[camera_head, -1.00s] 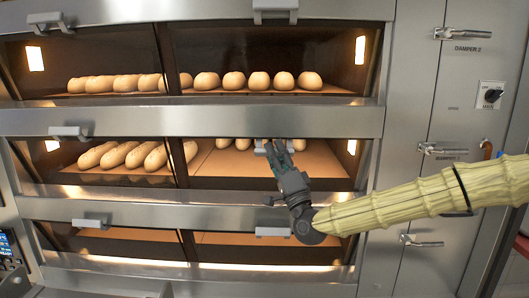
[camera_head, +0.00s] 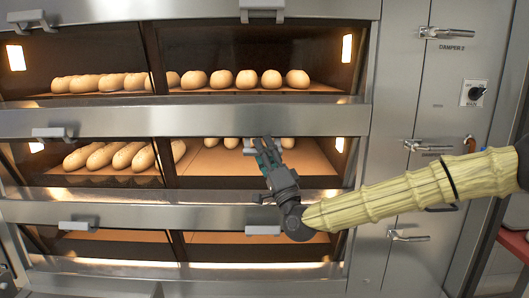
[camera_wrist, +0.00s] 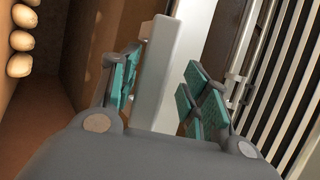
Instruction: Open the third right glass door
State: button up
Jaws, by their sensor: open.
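The deck oven has rows of glass doors with light grey bar handles. The middle-row right glass door (camera_head: 215,172) has a bar handle (camera_wrist: 168,70). In the wrist view this handle lies between the teal finger pads of my open gripper (camera_wrist: 163,92). Contact with the pads cannot be told. In the head view my gripper (camera_head: 267,152) is in front of this handle and hides part of it. The handle sits lower in the picture than the middle-row left handle (camera_head: 52,133); whether the door is ajar is unclear.
The top right handle (camera_head: 261,8) and lower right handle (camera_head: 263,230) are above and below my gripper. Round loaves (camera_head: 245,79) and baguettes (camera_head: 110,156) lie inside. A steel side panel (camera_head: 400,90) with latches (camera_head: 428,146) and a switch (camera_head: 473,93) stands to the right.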

jog(key=v, duration=1.2)
